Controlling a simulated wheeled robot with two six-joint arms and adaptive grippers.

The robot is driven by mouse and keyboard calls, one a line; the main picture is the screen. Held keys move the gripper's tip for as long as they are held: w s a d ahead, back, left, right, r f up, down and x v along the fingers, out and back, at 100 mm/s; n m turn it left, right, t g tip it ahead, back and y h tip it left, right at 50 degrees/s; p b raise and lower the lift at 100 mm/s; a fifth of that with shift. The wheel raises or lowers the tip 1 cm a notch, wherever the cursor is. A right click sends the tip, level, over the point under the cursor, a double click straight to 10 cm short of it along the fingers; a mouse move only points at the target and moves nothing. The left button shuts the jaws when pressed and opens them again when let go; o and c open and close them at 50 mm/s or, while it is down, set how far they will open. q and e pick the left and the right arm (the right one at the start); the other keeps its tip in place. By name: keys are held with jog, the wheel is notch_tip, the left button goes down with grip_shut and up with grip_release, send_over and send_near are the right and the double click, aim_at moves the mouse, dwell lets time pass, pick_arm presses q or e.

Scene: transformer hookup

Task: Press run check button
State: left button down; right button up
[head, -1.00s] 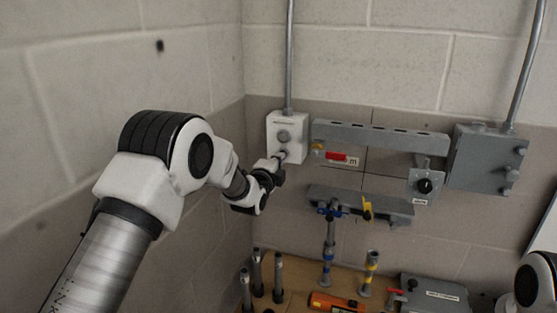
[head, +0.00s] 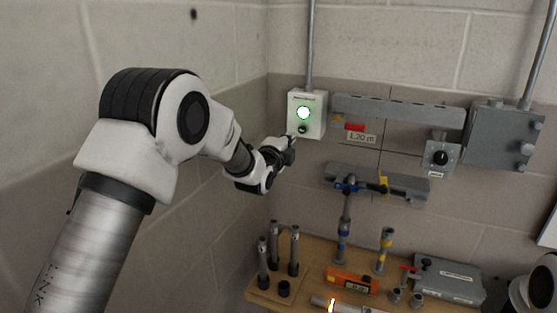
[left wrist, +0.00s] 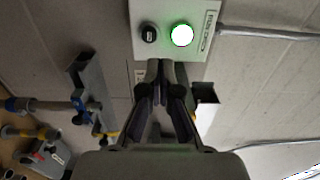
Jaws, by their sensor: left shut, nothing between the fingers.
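A pale control box (head: 320,113) hangs on the wall beneath a conduit. Its round lamp (head: 303,113) glows green, and a small black button (head: 303,129) sits below the lamp. In the left wrist view, the lit lamp (left wrist: 182,35) and the black button (left wrist: 149,34) show side by side on the box (left wrist: 170,12). My left gripper (head: 291,142) is shut and empty near the box's lower left. Its fingertips (left wrist: 162,67) lie below the button and lamp in the wrist view; whether they touch the box is unclear. My right gripper is out of view.
A grey rail (head: 400,108), a dial box (head: 440,157) and a grey junction box (head: 503,137) are on the wall to the right.

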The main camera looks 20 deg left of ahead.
pick_arm(q)
jog(key=shift+s+f+b, duration=0.55)
jog(key=shift+s+b, duration=0.35)
jog(key=shift+s, duration=1.55)
jog(key=s+f+g+b, duration=0.1)
jog(key=s+f+g, duration=0.1)
jog(key=f, duration=1.1)
jog(key=s+f+g, duration=0.2)
jog(key=f+g, duration=0.1)
jog(key=f, duration=0.9)
jog(key=s+a+f+n+g, duration=0.1)
jog(key=s+f+n+g, duration=0.3)
jog(key=s+f, duration=1.1)
jog(key=s+f+n+g, duration=0.3)
jog(key=s+n, duration=0.2)
jog(key=s, duration=0.4)
jog(key=s+f+n+g, duration=0.3)
jog(key=s+f+n, duration=0.1)
jog(key=s, duration=0.5)
jog(key=s+f+n+g+b, duration=0.1)
jog(key=s+f+n+g, duration=0.2)
jog(key=s+n, duration=0.3)
jog(key=s, duration=0.4)
jog(key=shift+a+f+y, duration=0.15)
jog(key=shift+f+y, duration=0.05)
jog(key=shift+y, duration=0.2)
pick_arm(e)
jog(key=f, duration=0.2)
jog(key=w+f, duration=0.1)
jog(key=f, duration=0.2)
